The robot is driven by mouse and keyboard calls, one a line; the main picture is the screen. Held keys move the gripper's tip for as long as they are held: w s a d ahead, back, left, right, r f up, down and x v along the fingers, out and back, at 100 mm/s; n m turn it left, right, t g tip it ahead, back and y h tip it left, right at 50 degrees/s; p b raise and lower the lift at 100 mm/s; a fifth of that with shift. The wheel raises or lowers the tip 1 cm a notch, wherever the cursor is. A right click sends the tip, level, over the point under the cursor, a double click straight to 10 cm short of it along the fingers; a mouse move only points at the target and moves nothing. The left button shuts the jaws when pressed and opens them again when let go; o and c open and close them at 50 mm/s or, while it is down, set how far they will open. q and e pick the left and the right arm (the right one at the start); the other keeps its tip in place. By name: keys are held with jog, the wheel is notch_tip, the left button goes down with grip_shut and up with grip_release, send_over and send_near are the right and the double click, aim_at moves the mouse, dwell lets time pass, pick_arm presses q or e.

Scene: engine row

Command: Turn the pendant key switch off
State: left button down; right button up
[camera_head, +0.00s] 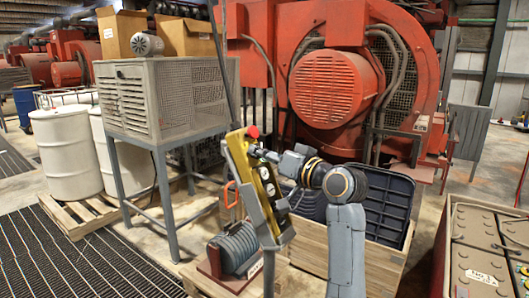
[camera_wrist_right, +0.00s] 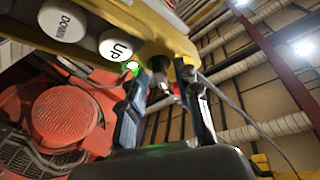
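The yellow pendant (camera_head: 262,185) hangs tilted on a grey stand in the middle of the head view, with a red button (camera_head: 252,131) at its top. My right gripper (camera_head: 256,153) reaches its upper part from the right. In the wrist view the pendant (camera_wrist_right: 165,30) shows white DOWN (camera_wrist_right: 62,25) and UP (camera_wrist_right: 116,46) buttons and a lit green lamp (camera_wrist_right: 132,66). The fingers of my right gripper (camera_wrist_right: 160,78) are apart, on either side of a small dark key switch (camera_wrist_right: 158,66). I cannot tell whether they touch it. My left gripper is out of view.
A large red engine (camera_head: 335,85) stands behind the pendant. A grey mesh cabinet (camera_head: 165,95) on legs is at left, with white drums (camera_head: 65,150) beside it. A wooden crate (camera_head: 375,260) and a battery box (camera_head: 485,250) are at the front right.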

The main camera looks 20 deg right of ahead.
grip_shut()
